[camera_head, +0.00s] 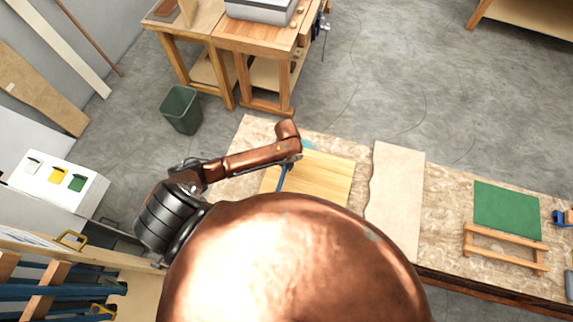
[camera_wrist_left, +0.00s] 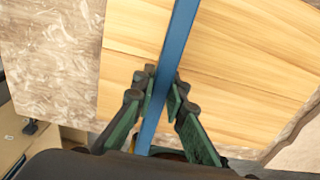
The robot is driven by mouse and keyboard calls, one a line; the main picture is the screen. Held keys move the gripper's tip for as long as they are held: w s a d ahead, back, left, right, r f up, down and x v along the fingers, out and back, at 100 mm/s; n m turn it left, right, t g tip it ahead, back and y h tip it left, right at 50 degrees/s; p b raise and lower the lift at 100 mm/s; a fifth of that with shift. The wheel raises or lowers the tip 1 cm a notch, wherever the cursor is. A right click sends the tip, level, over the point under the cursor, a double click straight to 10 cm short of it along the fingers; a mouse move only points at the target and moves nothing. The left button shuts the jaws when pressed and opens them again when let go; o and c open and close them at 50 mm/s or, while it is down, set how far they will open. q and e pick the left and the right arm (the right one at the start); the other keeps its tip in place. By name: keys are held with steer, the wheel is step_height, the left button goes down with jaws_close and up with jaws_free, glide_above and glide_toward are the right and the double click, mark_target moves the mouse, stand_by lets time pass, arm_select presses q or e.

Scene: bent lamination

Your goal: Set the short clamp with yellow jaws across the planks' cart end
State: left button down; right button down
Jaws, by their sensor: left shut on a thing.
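The planks (camera_head: 325,175) lie as a pale wooden panel on the worktable, and they also show in the left wrist view (camera_wrist_left: 245,60). My left gripper (camera_head: 287,163) is over the planks' left part. In the left wrist view its green fingers (camera_wrist_left: 164,97) are shut on the blue bar of a clamp (camera_wrist_left: 177,40). In the head view the clamp's blue bar (camera_head: 282,180) runs down from the gripper across the planks. The clamp's jaws are not clearly visible, and I cannot tell whether it touches the planks. My right gripper is out of view.
The worktable (camera_head: 240,145) has a pale wavy-edged board (camera_head: 395,195) right of the planks. Further right are a green mat (camera_head: 507,210) and a wooden frame (camera_head: 505,247). A rack at lower left holds blue clamps (camera_head: 55,291). A green bin (camera_head: 181,108) stands on the floor.

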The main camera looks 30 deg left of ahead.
arm_select(q)
steer(key=shift+f+b, duration=0.6)
steer(key=shift+f, duration=0.8)
steer(key=shift+f, duration=0.25)
stand_by(0.4)
steer(key=c, duration=1.9)
jaws_free()
step_height(320, 180, up, 12)
steer(key=shift+w+a+f, duration=0.1)
steer(key=shift+w, duration=0.05)
